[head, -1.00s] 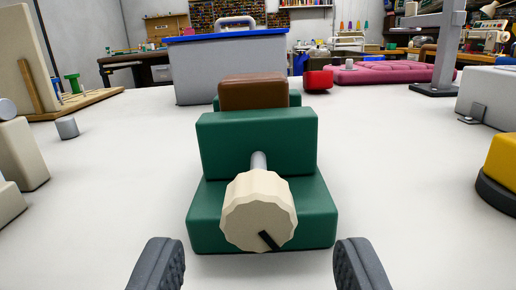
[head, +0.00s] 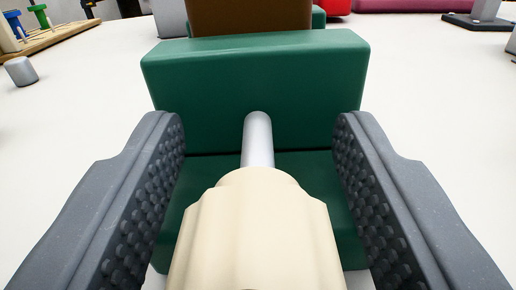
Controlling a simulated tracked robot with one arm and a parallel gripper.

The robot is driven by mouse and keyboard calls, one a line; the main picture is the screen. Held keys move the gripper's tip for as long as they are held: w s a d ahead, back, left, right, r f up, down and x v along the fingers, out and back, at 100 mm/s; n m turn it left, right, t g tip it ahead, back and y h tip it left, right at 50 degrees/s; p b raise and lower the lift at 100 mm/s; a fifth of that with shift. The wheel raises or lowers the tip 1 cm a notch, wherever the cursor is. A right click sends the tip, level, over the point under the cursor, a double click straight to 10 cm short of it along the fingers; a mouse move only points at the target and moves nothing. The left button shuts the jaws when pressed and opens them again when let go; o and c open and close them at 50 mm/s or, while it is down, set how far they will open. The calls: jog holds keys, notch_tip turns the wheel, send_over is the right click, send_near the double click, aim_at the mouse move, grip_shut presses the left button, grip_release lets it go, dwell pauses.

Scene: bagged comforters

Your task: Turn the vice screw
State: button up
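The green vice (head: 255,85) stands straight ahead on the white table. A brown block (head: 250,16) sits behind its front jaw. A grey metal screw rod (head: 258,140) runs from the front jaw to a cream fluted knob (head: 256,235), close to me at the bottom of the view. My gripper (head: 259,130) is open, with one dark textured finger on each side of the rod and knob. A gap shows between each finger and the knob. The knob's front face and its dark mark are out of view.
A small grey cylinder (head: 21,71) stands on the table at the left. A wooden board with coloured pegs (head: 42,17) is at the far left. A dark-based stand (head: 480,22) is at the far right.

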jog(key=c, duration=0.8)
jog(key=shift+m+b, duration=0.35)
jog(key=shift+m, duration=0.45)
jog(key=o, duration=1)
jog(key=s, duration=0.4)
jog(key=s+p, duration=0.1)
jog(key=s, duration=0.8)
jog(key=shift+s+a+p, duration=0.25)
jog(key=shift+s+p, duration=0.15)
